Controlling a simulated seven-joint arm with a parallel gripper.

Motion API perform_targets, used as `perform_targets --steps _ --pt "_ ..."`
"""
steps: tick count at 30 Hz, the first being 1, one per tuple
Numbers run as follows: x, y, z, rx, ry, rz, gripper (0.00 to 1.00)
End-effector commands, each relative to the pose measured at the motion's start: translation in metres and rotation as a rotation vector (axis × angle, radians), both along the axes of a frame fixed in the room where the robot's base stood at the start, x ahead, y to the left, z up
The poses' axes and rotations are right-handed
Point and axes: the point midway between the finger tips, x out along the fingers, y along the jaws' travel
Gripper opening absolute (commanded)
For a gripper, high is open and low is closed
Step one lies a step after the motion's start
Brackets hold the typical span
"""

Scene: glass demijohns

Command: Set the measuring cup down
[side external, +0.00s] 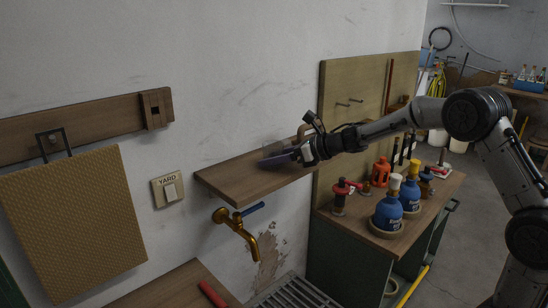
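My gripper (299,153) is over the right part of a wooden wall shelf (230,178), reaching in from the right. A faint, see-through shape (272,148) shows just left of the gripper and may be the measuring cup. A flat, purple-grey piece (277,160) lies in front of it, close to the shelf top; I cannot tell whether it belongs to the gripper or is a separate thing. The fingers are small and partly hidden, so their opening and any contact with the cup cannot be made out.
A brass tap (240,228) with a blue handle sits below the shelf. A wooden pegboard (345,85) stands right of it. Blue bottles (388,212) and a red lantern (380,172) crowd the bench at right. The shelf's left part is clear.

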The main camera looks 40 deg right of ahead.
Motion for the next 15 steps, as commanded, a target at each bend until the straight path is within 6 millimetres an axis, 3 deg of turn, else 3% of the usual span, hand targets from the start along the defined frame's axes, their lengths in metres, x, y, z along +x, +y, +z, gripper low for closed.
perform_targets --steps 1,3,4,15 --pt "0.0000 0.0000 0.0002 0.000 0.000 0.000 0.78" --pt "0.0000 0.0000 0.0002 0.000 0.000 0.000 0.91" --pt "0.0000 0.0000 0.0002 0.000 0.000 0.000 0.92" --pt "-0.0024 -0.0016 0.0049 0.000 -0.001 -0.002 0.92"
